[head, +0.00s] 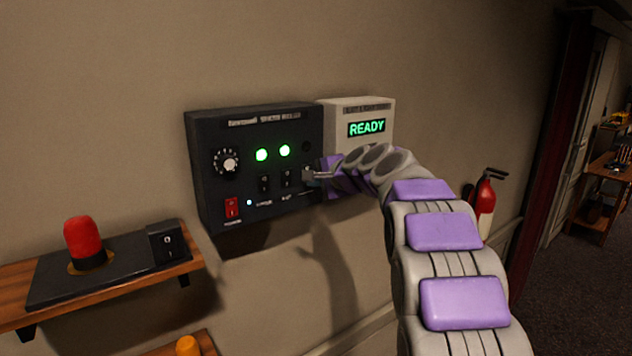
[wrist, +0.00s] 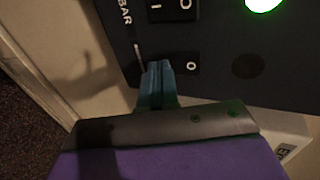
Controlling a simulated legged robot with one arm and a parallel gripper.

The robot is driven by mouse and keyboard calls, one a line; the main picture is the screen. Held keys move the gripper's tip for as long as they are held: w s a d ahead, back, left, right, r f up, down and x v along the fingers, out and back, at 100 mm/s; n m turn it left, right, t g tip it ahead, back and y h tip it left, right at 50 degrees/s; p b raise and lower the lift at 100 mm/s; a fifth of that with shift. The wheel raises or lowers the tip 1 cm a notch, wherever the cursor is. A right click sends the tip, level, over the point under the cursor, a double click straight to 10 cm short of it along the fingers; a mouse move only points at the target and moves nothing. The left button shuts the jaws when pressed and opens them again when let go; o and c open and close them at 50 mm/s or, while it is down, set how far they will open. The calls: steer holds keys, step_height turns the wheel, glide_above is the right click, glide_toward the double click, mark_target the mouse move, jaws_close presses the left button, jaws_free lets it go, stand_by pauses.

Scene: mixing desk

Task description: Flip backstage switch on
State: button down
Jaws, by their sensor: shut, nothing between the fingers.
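A black control box (head: 255,120) is fixed to the wall with a row of rocker switches. The rightmost switch (wrist: 190,67) sits under an unlit dark lamp (head: 306,146), which also shows in the wrist view (wrist: 248,67). Its label is too hidden to read, so I cannot confirm it is the backstage switch. My gripper (head: 309,174) is at this switch with its fingers shut and empty. In the wrist view the fingertips (wrist: 160,70) cover part of the switch and the "O" end is visible. I cannot tell whether they touch it or which way it is tilted.
Two other black switches (head: 264,184) (head: 287,178) sit to the left under lit green lamps (head: 262,155). A red power switch (head: 232,208) is at lower left. A pale box (head: 360,107) reading READY adjoins on the right. A shelf (head: 15,313) holds a red beacon (head: 83,240).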

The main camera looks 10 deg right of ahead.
steer(key=shift+a+f+b, duration=0.1)
steer(key=shift+b, duration=0.25)
steer(key=shift+w, duration=0.15)
steer(key=shift+r+p, duration=0.5)
steer(key=shift+r, duration=0.45)
steer(key=shift+f, duration=0.1)
